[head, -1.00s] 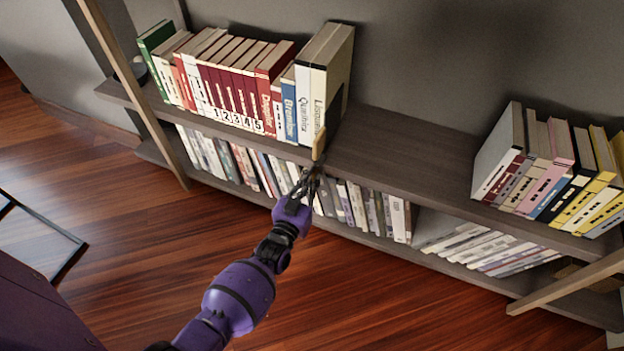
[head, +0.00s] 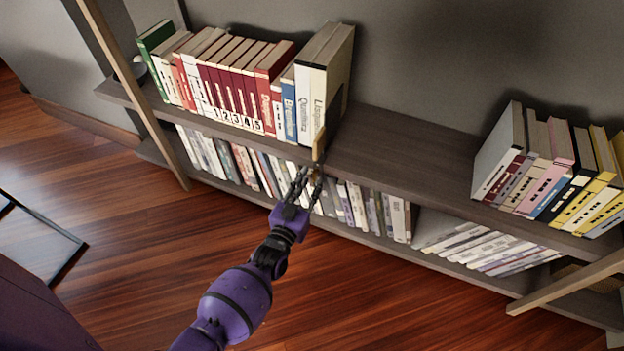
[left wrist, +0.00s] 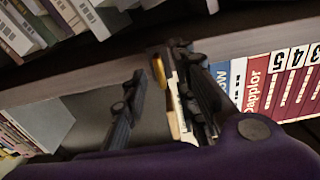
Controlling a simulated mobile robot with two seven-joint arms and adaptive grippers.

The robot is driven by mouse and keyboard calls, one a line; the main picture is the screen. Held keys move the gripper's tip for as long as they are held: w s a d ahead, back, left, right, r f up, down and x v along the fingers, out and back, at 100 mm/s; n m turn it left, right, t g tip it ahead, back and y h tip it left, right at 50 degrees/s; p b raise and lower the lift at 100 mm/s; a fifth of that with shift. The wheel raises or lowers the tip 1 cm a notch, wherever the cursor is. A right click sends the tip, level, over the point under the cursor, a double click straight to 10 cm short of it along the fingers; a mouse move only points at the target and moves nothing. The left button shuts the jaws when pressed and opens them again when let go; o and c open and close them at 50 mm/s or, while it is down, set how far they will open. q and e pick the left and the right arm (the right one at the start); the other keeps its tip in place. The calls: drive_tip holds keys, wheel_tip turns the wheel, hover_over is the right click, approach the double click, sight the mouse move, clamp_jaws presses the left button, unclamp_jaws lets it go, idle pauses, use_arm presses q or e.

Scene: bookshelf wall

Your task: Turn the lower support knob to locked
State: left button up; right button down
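A small tan, wood-coloured piece (head: 318,144) stands upright at the front edge of the upper shelf, below the thick white book; I take it for the support knob, but no lock marking is legible. In the left wrist view, a gold-coloured piece (left wrist: 158,71) shows between the fingers, near the shelf edge. My left gripper (head: 310,174) is open just below and in front of the tan piece, its dark fingers apart. In the left wrist view its fingers (left wrist: 158,72) stand on either side, and contact cannot be told. My right gripper is not in view.
The upper shelf (head: 400,151) has a bare stretch right of the upright books (head: 235,85). More books (head: 365,207) fill the lower shelf behind my gripper. A slanted wooden post (head: 570,281) stands at the right.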

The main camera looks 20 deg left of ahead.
use_arm(q)
drive_tip(key=s, duration=1)
drive_tip(key=shift+s+a, duration=0.15)
drive_tip(key=shift+s, duration=0.1)
